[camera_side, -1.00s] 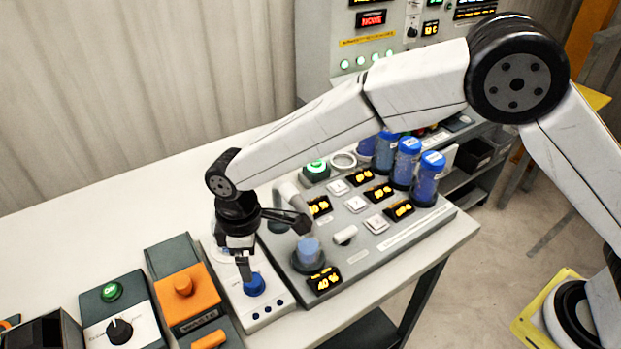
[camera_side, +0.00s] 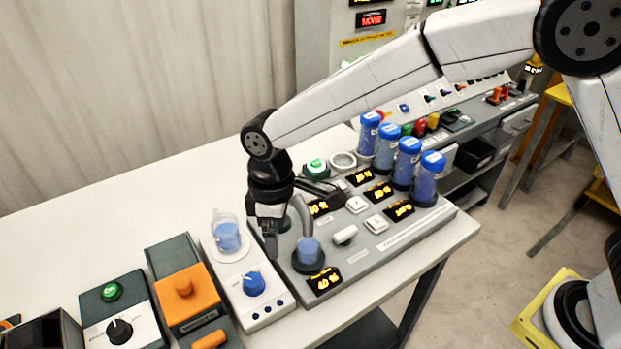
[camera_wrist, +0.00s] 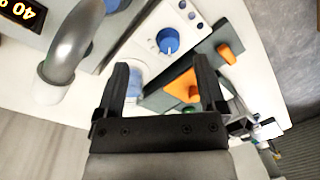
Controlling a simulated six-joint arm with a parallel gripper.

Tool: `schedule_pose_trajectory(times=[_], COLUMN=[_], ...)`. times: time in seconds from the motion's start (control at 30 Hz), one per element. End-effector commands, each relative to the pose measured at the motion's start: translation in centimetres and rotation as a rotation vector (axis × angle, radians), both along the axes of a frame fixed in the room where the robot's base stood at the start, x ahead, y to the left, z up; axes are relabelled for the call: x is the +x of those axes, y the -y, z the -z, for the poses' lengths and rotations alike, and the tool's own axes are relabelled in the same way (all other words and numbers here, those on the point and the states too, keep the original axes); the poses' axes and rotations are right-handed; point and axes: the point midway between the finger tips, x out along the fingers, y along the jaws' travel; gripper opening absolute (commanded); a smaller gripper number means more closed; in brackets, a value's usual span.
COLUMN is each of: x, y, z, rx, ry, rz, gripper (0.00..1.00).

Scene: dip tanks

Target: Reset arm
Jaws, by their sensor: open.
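My gripper (camera_side: 300,222) is open and empty. In the side view it hangs pointing down over the left part of the grey dispenser panel (camera_side: 375,254), beside the curved spout. In the wrist view my gripper (camera_wrist: 160,75) shows its two dark fingers spread wide, with nothing held between them. A beaker of blue liquid (camera_side: 227,237) stands on the white stirrer plate with a blue knob (camera_side: 254,284), left of my gripper. In the wrist view the beaker (camera_wrist: 134,80) is partly hidden by a finger.
Several blue-capped bottles (camera_side: 387,149) stand at the panel's back. An orange-topped device (camera_side: 187,293) and a control box (camera_side: 121,313) stand at left. The white table (camera_side: 110,220) is clear behind them.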

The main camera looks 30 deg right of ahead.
Motion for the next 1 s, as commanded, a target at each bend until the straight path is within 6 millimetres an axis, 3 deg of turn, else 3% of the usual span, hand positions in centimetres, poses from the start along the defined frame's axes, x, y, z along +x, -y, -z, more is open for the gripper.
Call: schedule_pose_trajectory(times=[0.17, 0.47, 0.7, 0.83, 1.0], x=[-1.7, -2.8, -5.9, -8.1, -10.4], y=[4.5, 15.0, 22.5, 25.6, 28.0], z=[-2.2, -1.5, -0.6, -0.1, 0.5], rx=[0.016, 0.018, 0.021, 0.023, 0.027], ry=[-0.024, 0.079, 0.168, 0.212, 0.251], rz=[0.142, 0.436, 0.664, 0.772, 0.869], gripper=[0.9, 0.9, 0.9, 0.9, 0.9])
